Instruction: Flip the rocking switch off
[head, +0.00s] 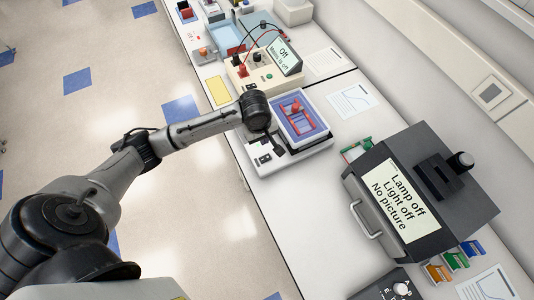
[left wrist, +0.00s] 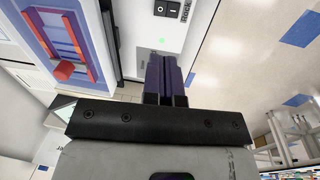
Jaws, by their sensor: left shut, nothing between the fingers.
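A white bench device (head: 317,149) carries a blue-violet tray (head: 281,119) with a red frame inside. The rocking switch (head: 264,159) is a small black rocker on the device's near left face. In the left wrist view the switch (left wrist: 167,9) shows at the top edge with O and I marks, partly cut off. A small green light (left wrist: 162,41) glows below it. My left gripper (head: 276,146) is shut and empty, close beside the switch panel. Its dark fingers (left wrist: 165,72) point toward the switch with a gap between. My right gripper is out of view.
A beige power supply (head: 262,78) with red and black leads and a display reading "Mains is off" stands behind. A dark imaging box (head: 430,190) stands to the right. Papers (head: 352,100) lie on the bench. The bench edge is at the left.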

